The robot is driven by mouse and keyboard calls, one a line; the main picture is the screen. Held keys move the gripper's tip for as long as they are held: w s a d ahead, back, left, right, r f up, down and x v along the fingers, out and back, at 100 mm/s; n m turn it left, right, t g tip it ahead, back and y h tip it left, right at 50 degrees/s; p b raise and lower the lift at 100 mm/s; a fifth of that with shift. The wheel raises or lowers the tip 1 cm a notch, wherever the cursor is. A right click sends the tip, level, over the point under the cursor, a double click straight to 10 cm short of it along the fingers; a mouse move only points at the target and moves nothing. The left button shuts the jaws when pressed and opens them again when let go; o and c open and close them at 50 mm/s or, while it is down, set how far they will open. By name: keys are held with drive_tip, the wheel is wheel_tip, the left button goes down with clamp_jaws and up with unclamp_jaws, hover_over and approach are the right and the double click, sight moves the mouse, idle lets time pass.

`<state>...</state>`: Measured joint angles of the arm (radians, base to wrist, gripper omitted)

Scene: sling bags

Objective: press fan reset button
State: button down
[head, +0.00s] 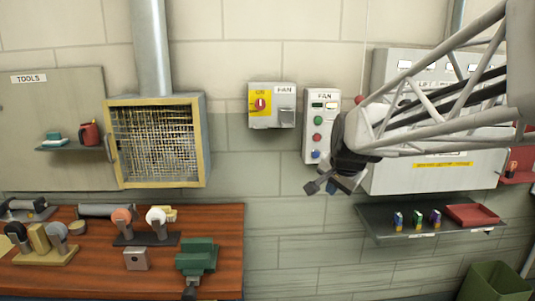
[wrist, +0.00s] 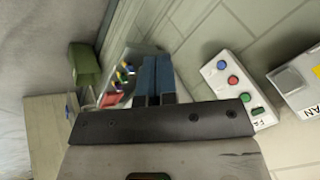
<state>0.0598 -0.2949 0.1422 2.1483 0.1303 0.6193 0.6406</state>
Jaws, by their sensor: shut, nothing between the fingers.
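The white fan control panel (head: 308,144) hangs on the wall under a FAN label. Its face carries a green button (head: 317,120), a red button (head: 317,137) and a blue button (head: 315,154) in a column. I cannot read which is marked reset. In the wrist view the panel (wrist: 213,73) lies to the right of my fingers, with its blue button (wrist: 221,64) at the far end. My gripper (wrist: 156,60) is shut and empty, its blue fingers side by side. In the head view my gripper (head: 322,187) is just below the panel's lower end, apart from the buttons.
A grey fan switch box (head: 272,106) with a red knob on yellow is left of the panel. A large grey cabinet (head: 420,175) stands behind my arm. A shelf (head: 385,222) with small boxes and a red tray (head: 472,214) is below right. Bare wall lies under the panel.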

drive_tip(key=w+d+m+t, duration=0.1)
drive_tip(key=w+d+m, duration=0.2)
drive_tip(key=w, duration=1)
drive_tip(key=w+d+m+t, duration=0.2)
drive_tip(key=w+m, duration=0.4)
drive_tip(key=w, duration=0.8)
drive_tip(key=shift+d+r+h, duration=0.2)
drive_tip(key=shift+d+h, duration=0.1)
drive_tip(key=shift+d, duration=0.1)
drive_tip(key=shift+w, duration=0.1)
drive_tip(key=shift+w+f, duration=0.1)
approach(316, 157)
wheel_tip(316, 157, down, 5)
drive_tip(key=w, duration=0.1)
drive_tip(key=shift+w+d+r, duration=0.1)
drive_tip(key=shift+w, duration=0.8)
drive_tip(key=shift+w+r, duration=0.15)
drive_tip(key=shift+w, duration=0.75)
